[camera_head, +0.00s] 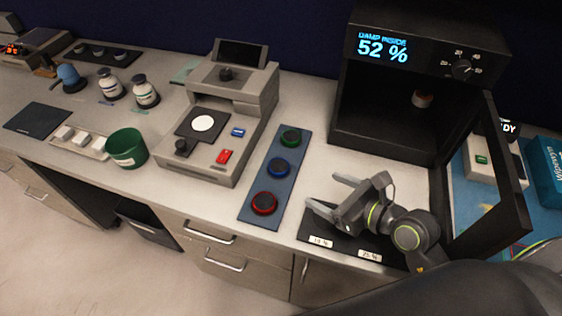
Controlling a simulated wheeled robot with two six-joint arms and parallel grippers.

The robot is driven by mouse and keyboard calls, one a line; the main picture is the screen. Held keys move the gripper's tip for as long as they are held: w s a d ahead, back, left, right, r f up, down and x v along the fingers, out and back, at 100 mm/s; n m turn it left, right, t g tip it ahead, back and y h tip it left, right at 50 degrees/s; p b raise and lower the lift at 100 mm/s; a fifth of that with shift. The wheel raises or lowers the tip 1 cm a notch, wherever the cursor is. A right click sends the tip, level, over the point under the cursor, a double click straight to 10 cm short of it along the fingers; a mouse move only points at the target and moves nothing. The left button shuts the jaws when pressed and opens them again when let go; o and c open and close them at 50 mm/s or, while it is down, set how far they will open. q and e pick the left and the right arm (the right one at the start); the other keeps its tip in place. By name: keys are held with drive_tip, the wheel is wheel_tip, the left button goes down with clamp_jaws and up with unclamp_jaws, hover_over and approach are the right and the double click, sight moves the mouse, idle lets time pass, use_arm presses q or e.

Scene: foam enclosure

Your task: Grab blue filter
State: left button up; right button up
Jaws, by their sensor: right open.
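The blue filter (279,168) is a round dark disc with a blue rim. It sits in the middle of a slate-blue strip tray (259,183), between a green-rimmed filter (291,138) at the back and a red-rimmed filter (264,203) at the front. My right gripper (322,190) is to the right of the tray, over the counter and a black mat. Its two fingers are spread, point left toward the tray, and hold nothing. It is apart from the blue filter. My left gripper is not in view.
A grey instrument (212,130) stands left of the tray. A black chamber (390,110) reading 52 % stands behind my right gripper, its door (493,190) open at the right. A black mat (345,243) with labels lies under my right arm. A green cup (127,148) stands farther left.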

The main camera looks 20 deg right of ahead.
drive_tip(key=x, duration=0.3)
drive_tip(key=shift+a+r, duration=0.25)
drive_tip(key=p, duration=0.2)
approach(280, 166)
drive_tip(key=shift+w+a+f, duration=0.4)
drive_tip(key=shift+w+a, duration=0.1)
drive_tip(key=shift+a, duration=0.25)
drive_tip(key=shift+w+a+f, duration=0.2)
drive_tip(key=shift+w+a, duration=0.1)
drive_tip(key=shift+w, duration=0.2)
drive_tip(key=shift+w+a+f, duration=0.15)
drive_tip(key=shift+w+f, duration=0.1)
drive_tip(key=shift+w, duration=0.45)
drive_tip(key=p+x, duration=0.1)
drive_tip(key=x, duration=0.2)
drive_tip(key=shift+w, duration=0.1)
drive_tip(key=shift+w+f, duration=0.25)
drive_tip(key=shift+w, duration=0.15)
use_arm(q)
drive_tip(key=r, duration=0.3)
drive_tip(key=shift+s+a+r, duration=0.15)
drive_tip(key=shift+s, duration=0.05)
use_arm(e)
drive_tip(key=shift+c, duration=0.4)
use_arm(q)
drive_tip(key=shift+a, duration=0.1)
use_arm(e)
drive_tip(key=c, duration=1)
